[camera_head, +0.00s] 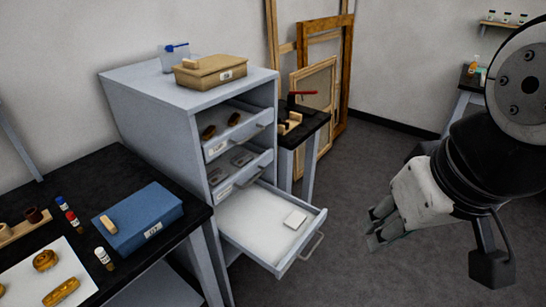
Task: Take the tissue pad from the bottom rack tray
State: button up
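The tissue pad (295,219) is a small white square block. It lies flat in the right part of the bottom rack tray (247,246), which is pulled far out of the grey rack (160,130). The tray has a pale floor, a grey rim and a bar handle (311,246) at its front. My gripper (372,228) is to the right of the tray, apart from it and from the pad. Its fingers point left and down, look parted, and hold nothing that I can see.
Two upper trays (240,134) are partly out above the bottom one. A tan box (211,72) sits on the rack. A black table (90,190) with a blue box (140,217) stands left. A small stand (305,130) and wooden frames (325,75) are behind. The floor at right is open.

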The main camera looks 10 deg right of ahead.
aim_at(295, 220)
jog(key=i+l+u, duration=0.25)
jog(key=u, duration=0.15)
jog(key=i+l+u, duration=0.15)
jog(key=l+u, duration=0.3)
